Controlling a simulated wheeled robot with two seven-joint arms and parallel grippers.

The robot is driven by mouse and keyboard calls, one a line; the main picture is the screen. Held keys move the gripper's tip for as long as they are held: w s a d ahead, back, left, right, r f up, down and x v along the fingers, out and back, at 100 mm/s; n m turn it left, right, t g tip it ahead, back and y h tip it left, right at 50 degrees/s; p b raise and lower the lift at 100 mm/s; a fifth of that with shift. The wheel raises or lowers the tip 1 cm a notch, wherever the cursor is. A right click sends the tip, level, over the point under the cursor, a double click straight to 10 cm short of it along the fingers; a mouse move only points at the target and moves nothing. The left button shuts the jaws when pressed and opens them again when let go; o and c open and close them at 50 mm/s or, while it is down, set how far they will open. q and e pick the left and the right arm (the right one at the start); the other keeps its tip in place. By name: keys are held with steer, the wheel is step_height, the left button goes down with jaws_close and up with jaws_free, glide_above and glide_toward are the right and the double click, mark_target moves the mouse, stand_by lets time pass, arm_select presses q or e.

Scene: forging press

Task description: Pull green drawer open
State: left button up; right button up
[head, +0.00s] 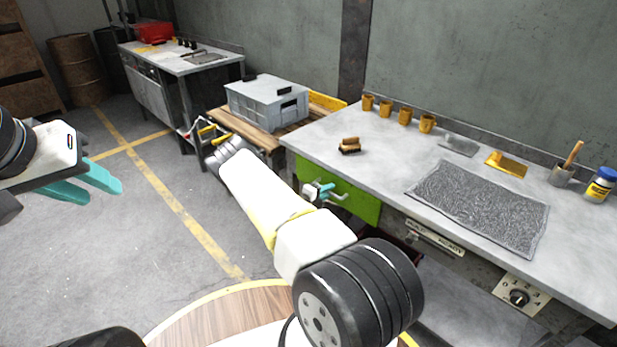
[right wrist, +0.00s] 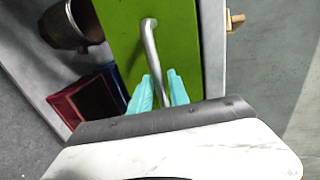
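The green drawer (head: 352,203) is in the front of the workbench and looks flush with it in the head view. It also fills the upper middle of the right wrist view (right wrist: 182,35). Its bent metal handle (right wrist: 149,45) runs down between the teal fingers of my right gripper (right wrist: 162,80). Those fingers stand apart on either side of the handle, with a small gap showing. In the head view, my right gripper (head: 318,192) is at the drawer front, partly hidden by my arm. My left gripper (head: 95,185) is open and empty above the floor at left.
The workbench top (head: 390,150) holds a brush (head: 350,145), several yellow cups, a grey mat (head: 480,207) and a bottle (head: 600,186). A grey crate (head: 267,103) stands on a wooden pallet beyond the bench. The floor at left is clear.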

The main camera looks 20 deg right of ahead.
jaws_close()
stand_by(1.4)
